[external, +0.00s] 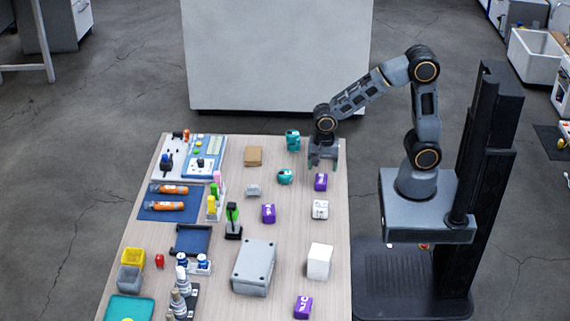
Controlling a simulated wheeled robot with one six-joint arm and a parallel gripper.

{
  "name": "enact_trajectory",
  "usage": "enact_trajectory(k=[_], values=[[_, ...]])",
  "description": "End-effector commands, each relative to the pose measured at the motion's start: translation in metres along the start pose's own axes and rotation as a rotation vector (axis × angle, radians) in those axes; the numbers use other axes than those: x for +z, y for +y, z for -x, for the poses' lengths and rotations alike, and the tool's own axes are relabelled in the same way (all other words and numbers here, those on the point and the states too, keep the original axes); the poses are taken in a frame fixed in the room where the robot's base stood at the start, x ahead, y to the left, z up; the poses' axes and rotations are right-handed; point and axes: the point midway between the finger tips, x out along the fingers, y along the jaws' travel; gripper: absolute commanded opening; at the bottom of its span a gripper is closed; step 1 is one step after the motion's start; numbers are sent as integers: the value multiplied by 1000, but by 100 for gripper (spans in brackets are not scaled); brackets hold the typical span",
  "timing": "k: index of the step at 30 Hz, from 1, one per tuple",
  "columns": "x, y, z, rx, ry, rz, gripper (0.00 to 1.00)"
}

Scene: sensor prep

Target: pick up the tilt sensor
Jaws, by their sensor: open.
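No label I can read tells which piece is the tilt sensor. Small sensor-like blocks stand on the table: a purple block (321,182), a second purple block (268,213), a third purple block (303,307), a white block with dark marks (320,209), a small grey piece (253,190), and two teal rounded pieces, one at the back (293,140) and one nearer (285,177). My gripper (323,165) is open and points down near the table's right edge. In the picture it is just above the first purple block; its exact height is unclear. Nothing shows between the fingers.
A tan block (253,156) lies left of my gripper. A grey enclosure (254,267) and a white cube (320,261) stand nearer the front. Bottles, a blue mat (150,213) and a blue tray (191,240) crowd the left. Bare table (290,230) lies between the right-hand blocks.

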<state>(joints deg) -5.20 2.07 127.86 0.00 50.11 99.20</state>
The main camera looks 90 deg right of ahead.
Motion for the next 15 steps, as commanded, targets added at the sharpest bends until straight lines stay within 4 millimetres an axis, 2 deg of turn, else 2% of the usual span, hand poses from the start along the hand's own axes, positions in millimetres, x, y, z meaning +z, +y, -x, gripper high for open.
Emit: enact_trajectory(k=[8,15], values=[[0,0,-18,2,0,1,72],[0,-2,-50,3,0,1,72]])
